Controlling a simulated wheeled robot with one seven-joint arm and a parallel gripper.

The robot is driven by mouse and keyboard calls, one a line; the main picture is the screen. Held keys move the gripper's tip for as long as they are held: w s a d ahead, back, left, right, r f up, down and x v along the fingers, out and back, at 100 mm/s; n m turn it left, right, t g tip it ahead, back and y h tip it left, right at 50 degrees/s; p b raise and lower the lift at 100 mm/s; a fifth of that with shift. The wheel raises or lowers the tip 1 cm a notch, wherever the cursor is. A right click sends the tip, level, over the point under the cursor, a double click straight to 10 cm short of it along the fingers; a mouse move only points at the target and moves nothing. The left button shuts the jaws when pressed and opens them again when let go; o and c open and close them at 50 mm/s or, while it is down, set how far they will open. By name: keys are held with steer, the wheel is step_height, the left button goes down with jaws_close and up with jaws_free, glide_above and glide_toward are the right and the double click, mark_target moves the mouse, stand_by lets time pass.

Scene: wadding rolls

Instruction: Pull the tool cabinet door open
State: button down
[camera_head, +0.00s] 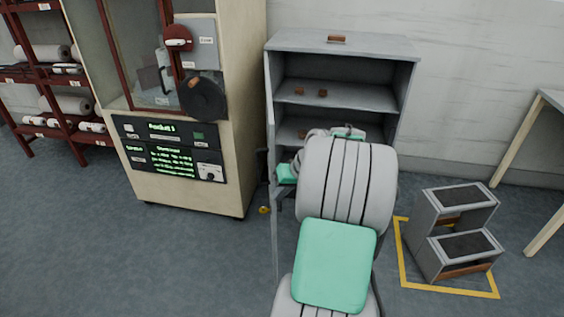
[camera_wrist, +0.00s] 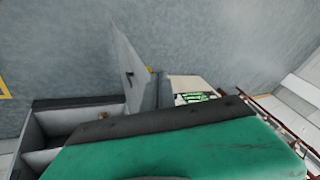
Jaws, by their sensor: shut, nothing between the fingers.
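The grey tool cabinet (camera_head: 345,42) stands against the wall with its front open and its shelves showing. Its door (camera_head: 271,140) stands swung out at the left side, seen nearly edge-on. In the wrist view the door (camera_wrist: 128,62) shows as a grey panel jutting out from the cabinet (camera_wrist: 75,103). My gripper (camera_head: 281,190) is shut and empty, close to the inner side of the door. Whether it touches the door I cannot tell. My arm covers the lower part of the cabinet. The fingertips do not show in the wrist view.
A beige machine (camera_head: 240,110) with a dark control panel stands left of the cabinet. A grey step stool (camera_head: 425,235) stands inside yellow floor tape at the right. A table (camera_head: 552,98) is at the far right. Floor at the left front is clear.

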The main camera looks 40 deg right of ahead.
steer(key=s+d+r+m+t+p, duration=0.1)
steer(key=s+d+r+t+p, duration=0.2)
steer(key=d, duration=0.7)
steer(key=w+a+f+g+b, duration=0.1)
steer(key=w+a+f, duration=0.3)
steer(key=w+f, duration=0.3)
steer(key=shift+a+f, duration=0.4)
steer(key=shift+f, duration=0.2)
steer(key=shift+w, duration=0.15)
